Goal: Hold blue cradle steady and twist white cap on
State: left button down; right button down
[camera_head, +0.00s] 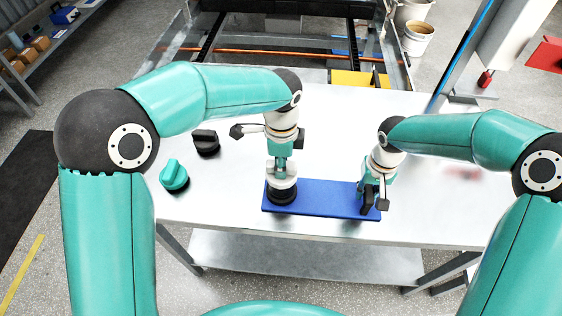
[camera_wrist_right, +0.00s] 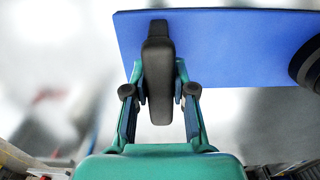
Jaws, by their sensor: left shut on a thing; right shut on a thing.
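The blue cradle (camera_head: 325,197) lies flat on the steel table. A black round neck (camera_head: 282,198) stands at its left end, with the white cap (camera_head: 283,184) on top of it. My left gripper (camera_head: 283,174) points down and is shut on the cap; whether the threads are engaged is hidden. My right gripper (camera_head: 369,191) is shut on the cradle's black upright handle (camera_head: 366,202) at the right end. The right wrist view shows the handle (camera_wrist_right: 157,60) between its fingers, the blue cradle (camera_wrist_right: 225,45) and part of the black neck (camera_wrist_right: 308,68).
A teal knob-shaped cap (camera_head: 174,176) and a black one (camera_head: 206,142) stand on the table (camera_head: 225,195) left of the cradle. The washer frame with a yellow block (camera_head: 358,79) lies behind. The table right of my right gripper is clear.

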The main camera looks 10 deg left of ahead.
pick_arm(q)
jog(key=shift+f, duration=0.95)
pick_arm(e)
jog(key=shift+s+f, duration=0.2)
jog(key=shift+f, duration=0.05)
dwell(1.1)
pick_arm(q)
jog(key=m, duration=0.4)
jog(key=shift+m, duration=0.3)
jog(key=m, duration=0.4)
jog(key=shift+m, duration=0.3)
jog(key=m, duration=0.4)
jog(key=shift+f+m, duration=0.1)
jog(key=shift+m, duration=0.2)
jog(key=m, duration=0.4)
jog(key=c, duration=1.3)
grip_release()
jog(key=shift+m, duration=0.4)
jog(key=o, duration=1)
jog(key=shift+r, duration=0.25)
